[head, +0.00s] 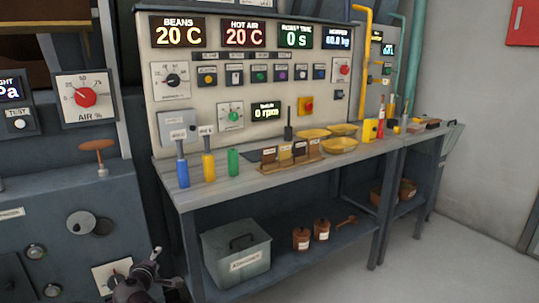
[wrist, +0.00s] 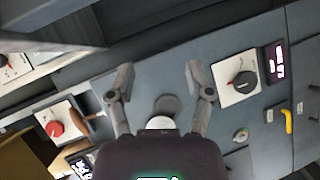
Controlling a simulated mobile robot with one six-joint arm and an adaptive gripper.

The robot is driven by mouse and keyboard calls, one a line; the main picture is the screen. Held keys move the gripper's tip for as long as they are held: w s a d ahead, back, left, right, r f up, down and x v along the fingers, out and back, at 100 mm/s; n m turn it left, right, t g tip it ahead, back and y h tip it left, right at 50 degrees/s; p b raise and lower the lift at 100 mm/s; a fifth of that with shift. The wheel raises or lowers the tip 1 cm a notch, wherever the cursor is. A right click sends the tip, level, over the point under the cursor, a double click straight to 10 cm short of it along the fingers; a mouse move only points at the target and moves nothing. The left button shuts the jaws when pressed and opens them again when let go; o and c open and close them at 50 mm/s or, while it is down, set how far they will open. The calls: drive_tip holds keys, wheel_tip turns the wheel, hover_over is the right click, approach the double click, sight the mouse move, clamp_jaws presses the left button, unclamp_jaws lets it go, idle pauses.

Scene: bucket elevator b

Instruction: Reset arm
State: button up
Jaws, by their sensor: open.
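My gripper (wrist: 160,88) is open in the wrist view, with its two fingers spread apart and nothing between them. Behind the fingers is a grey panel face with a round grey knob (wrist: 166,106) partly in line with the gap. I cannot tell how far the fingertips are from the panel. In the head view my gripper (head: 155,256) shows at the bottom edge, low in front of the grey cabinet and left of the workbench (head: 330,165). Most of my arm is out of the head view.
A white dial plate with a black knob (wrist: 240,84) is right of my fingers, and a red knob (wrist: 55,128) is left. A grey bin (head: 236,254) sits underneath. Floor at right is clear.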

drive_tip(key=w+d+f+m+g+h, duration=0.1)
drive_tip(key=d+f+m+g+h, duration=0.15)
drive_tip(key=d, duration=0.85)
drive_tip(key=w+d+f+m+g+h, duration=0.1)
drive_tip(key=w+d+f+m+g, duration=0.2)
drive_tip(key=d, duration=0.8)
drive_tip(key=d+f+m+g+h, duration=0.1)
drive_tip(key=d+f+m+h, duration=0.2)
drive_tip(key=d, duration=0.9)
drive_tip(key=s+d+f+m+g+y, duration=0.2)
drive_tip(key=s+d+m+g, duration=0.2)
drive_tip(key=s+d, duration=0.5)
drive_tip(key=s+d+f+m+g+y, duration=0.3)
drive_tip(key=s+d+m+g, duration=0.15)
drive_tip(key=d, duration=0.85)
wheel_tip(320, 180, up, 33)
drive_tip(key=p, duration=3.3)
drive_tip(key=shift+c, duration=0.6)
